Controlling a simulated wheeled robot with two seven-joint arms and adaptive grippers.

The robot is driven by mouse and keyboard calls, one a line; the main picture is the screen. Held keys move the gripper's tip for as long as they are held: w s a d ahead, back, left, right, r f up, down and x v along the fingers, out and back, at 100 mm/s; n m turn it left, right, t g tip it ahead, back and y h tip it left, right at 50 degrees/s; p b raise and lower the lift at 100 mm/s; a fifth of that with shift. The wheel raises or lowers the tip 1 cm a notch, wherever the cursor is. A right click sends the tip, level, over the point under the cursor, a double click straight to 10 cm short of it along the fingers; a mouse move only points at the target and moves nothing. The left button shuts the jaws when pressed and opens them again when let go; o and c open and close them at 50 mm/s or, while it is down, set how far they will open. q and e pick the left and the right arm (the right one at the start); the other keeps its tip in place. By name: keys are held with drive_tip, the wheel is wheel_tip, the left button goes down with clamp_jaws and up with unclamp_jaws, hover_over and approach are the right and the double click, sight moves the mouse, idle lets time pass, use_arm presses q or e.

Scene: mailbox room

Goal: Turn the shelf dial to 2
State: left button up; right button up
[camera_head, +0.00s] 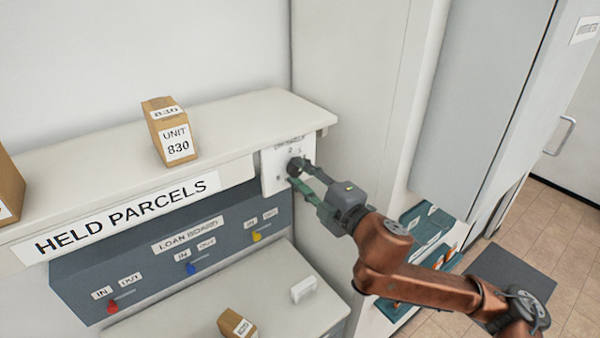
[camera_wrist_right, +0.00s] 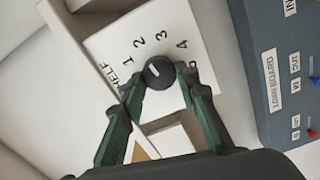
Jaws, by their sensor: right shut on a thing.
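The shelf dial (camera_head: 295,164) is a small dark round knob on a white plate (camera_head: 273,176) at the right end of the shelf. In the right wrist view the knob (camera_wrist_right: 158,73) carries a white mark that points up-left, roughly toward the 2; its exact setting is hard to tell. My right gripper (camera_head: 300,174) reaches in from the right and is shut on the dial, with a finger on either side in the right wrist view (camera_wrist_right: 163,80). My left gripper is not in view.
A parcel marked 830 (camera_head: 168,131) stands on the shelf top (camera_head: 235,120). The loan board (camera_head: 150,262) with red, blue and yellow switches lies below. A tall grey cabinet (camera_head: 480,90) stands at the right. Another small box (camera_head: 237,325) sits on the lower surface.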

drive_tip(key=shift+f, duration=0.1)
idle(0.4)
drive_tip(key=o, duration=1.1)
drive_tip(key=v, duration=0.7)
drive_tip(key=shift+s+d, duration=0.15)
drive_tip(key=shift+s, duration=0.1)
